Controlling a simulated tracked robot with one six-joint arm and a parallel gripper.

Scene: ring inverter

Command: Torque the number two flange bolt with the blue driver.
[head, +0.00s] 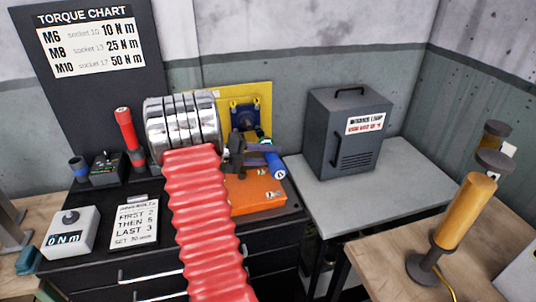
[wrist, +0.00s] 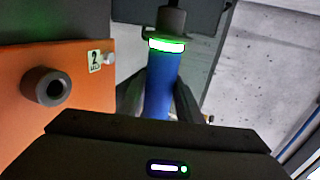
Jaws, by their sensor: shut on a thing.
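My gripper (head: 250,158) is shut on the blue driver, with a dark finger on each side of its handle in the wrist view (wrist: 158,95). The blue driver (head: 274,166) is held over the right end of an orange block (head: 258,194). In the wrist view the driver (wrist: 160,88) has a lit green ring and a dark head beyond it. The driver appears apart from the fitting.
A red driver (head: 127,130) stands at the left beside a small dark box (head: 106,168). A card (head: 134,222) reads FIRST 2, THEN 5, LAST 3. A meter (head: 70,232) reads 0 Nm. A grey cabinet (head: 346,130) and an amber lamp (head: 464,212) stand at the right.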

